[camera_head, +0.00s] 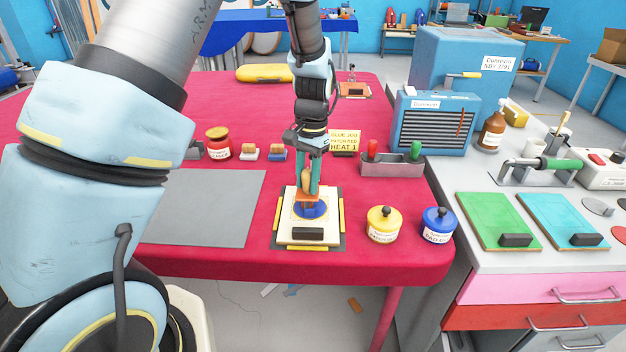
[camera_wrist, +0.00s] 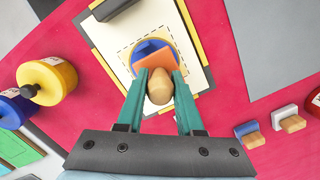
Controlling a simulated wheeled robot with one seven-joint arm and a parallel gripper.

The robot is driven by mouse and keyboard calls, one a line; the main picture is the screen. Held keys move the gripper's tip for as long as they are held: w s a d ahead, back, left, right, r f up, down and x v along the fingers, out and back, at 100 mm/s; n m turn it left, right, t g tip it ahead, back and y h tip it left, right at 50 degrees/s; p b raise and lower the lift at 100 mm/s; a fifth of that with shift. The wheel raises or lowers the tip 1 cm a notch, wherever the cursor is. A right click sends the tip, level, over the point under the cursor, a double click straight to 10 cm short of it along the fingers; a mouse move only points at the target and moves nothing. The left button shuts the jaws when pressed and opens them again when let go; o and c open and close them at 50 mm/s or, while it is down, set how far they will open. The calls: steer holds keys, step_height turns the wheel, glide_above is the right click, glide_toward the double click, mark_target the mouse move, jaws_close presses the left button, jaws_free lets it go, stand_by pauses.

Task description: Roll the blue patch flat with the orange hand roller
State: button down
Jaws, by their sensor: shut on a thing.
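The blue patch (camera_head: 311,211) is a round disc on a cream board (camera_head: 293,237) with a dark grey and yellow edge, near the front of the red table. The patch also shows in the wrist view (camera_wrist: 148,47), inside a dashed outline. My gripper (camera_head: 307,178) points down over the patch, its green fingers shut on the wooden handle of the orange hand roller (camera_wrist: 158,60). The roller's orange part (camera_head: 307,197) is over the patch and covers part of it. I cannot tell whether it touches the patch.
A black block (camera_head: 308,233) lies at the board's near end. Yellow (camera_head: 384,224) and blue (camera_head: 437,227) pots stand to the right. A flat grey sheet (camera_head: 205,208) lies left. Behind are a red jar (camera_head: 218,145), small wooden-handled blocks and a grey holder (camera_head: 391,166).

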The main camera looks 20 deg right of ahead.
steer(key=shift+w+a, duration=0.1)
steer(key=shift+a, duration=0.25)
steer(key=shift+w+a, duration=0.4)
steer(key=shift+a, duration=0.4)
steer(key=shift+s+d, duration=0.25)
steer(key=shift+d, duration=0.25)
steer(key=shift+s+d, duration=0.2)
steer(key=shift+d, duration=0.35)
steer(key=shift+s+d+p, duration=0.35)
steer(key=shift+s+d, duration=0.1)
steer(key=shift+d, duration=0.4)
steer(key=shift+s+d+p, duration=0.3)
steer(key=shift+s+d, duration=0.1)
steer(key=shift+d, duration=0.45)
step_height(320, 180, up, 7)
steer(key=p, duration=0.5)
